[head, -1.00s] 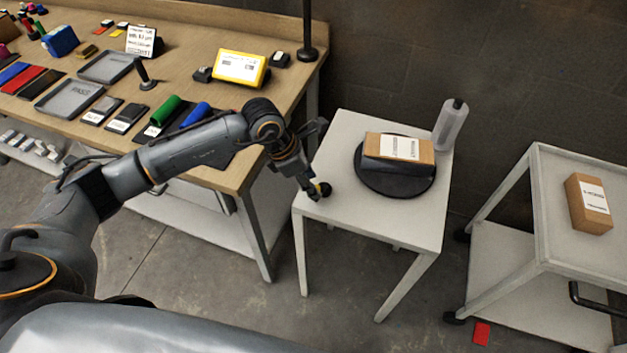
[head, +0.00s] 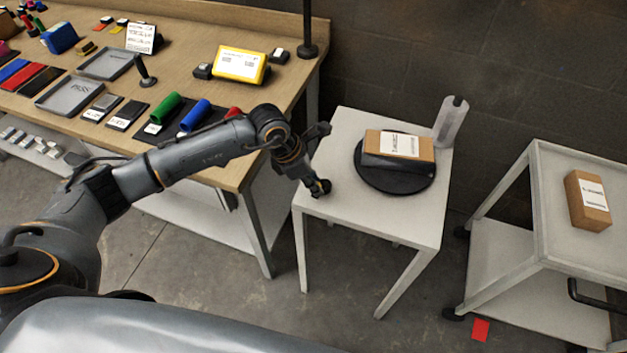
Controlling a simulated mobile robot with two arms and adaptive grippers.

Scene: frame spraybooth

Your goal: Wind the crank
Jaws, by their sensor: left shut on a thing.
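My left gripper (head: 318,187) is at the left edge of the small white table, pointing down. It is shut on a small dark knob there, which looks like the crank's handle. The fingers and wrist hide most of it, and the crank's arm cannot be made out. To its right on the table is a round black turntable (head: 396,187). A brown box (head: 425,150) with a white label sits on it. My right gripper is not in view.
A wooden bench (head: 190,65) with trays and coloured rolls stands at left. A white cart (head: 560,245) with another brown box (head: 588,202) stands at right.

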